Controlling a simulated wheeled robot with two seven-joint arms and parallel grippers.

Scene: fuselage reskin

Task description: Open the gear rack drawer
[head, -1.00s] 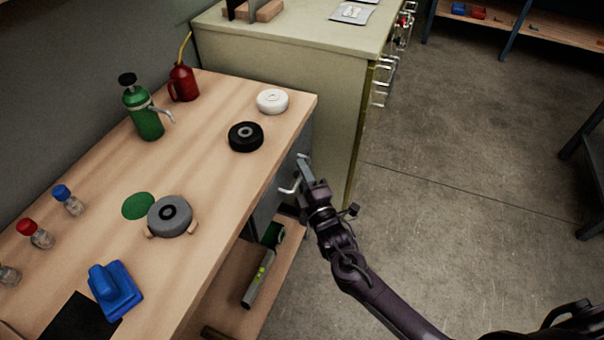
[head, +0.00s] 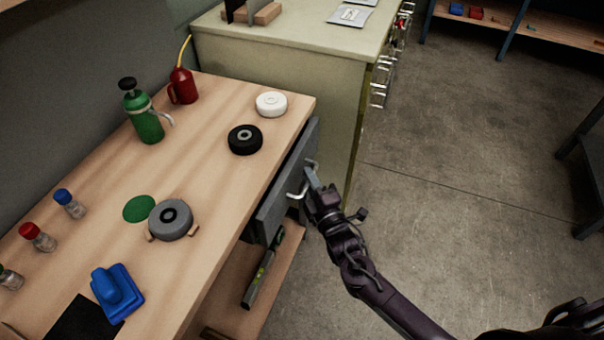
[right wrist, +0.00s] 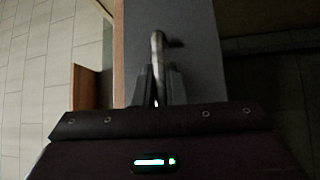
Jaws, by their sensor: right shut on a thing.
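The grey drawer (head: 276,207) under the right end of the wooden workbench stands slightly pulled out, its front clear of the bench edge. Its metal bar handle (head: 299,191) is on the front. My right gripper (head: 311,178) is at the handle, shut on it. In the right wrist view the handle (right wrist: 158,50) runs between the two fingers (right wrist: 158,88), against the grey drawer front (right wrist: 200,45). The drawer's inside is hidden from the head view. My left gripper is not in view.
The workbench top (head: 215,185) holds a black ring (head: 245,140), a white ring (head: 271,104), a grey round part (head: 171,220), a green pump can (head: 143,115) and a blue tool (head: 116,292). A lower shelf holds a green-marked level (head: 262,272). A pale cabinet (head: 285,80) stands behind.

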